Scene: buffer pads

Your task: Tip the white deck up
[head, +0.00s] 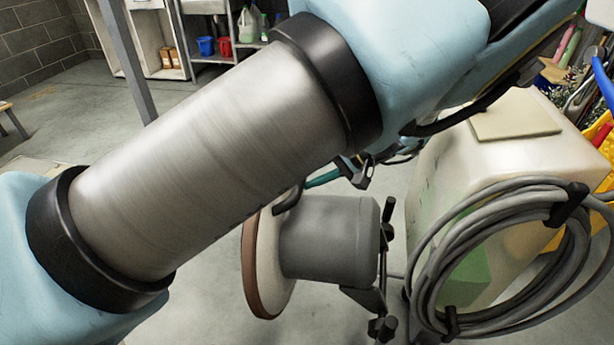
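The white deck (268,262) is a round disc with a brown rim, in the middle of the head view. It stands on edge, its face turned to the left, with a grey motor housing (328,240) on its right side. A dark curved piece (290,198) shows at the deck's top edge. My arm crosses the view in front of and above the deck. Small dark parts below the arm, probably my gripper (362,172), show just above the motor housing. My arm hides much of them, so their opening and any contact are unclear.
A cream tank (510,165) with a coiled grey hose (440,290) stands close on the right, a flat tan pad (515,119) on top. Dark wheels and frame parts (382,325) sit beside the housing. Shelves (210,75) stand behind.

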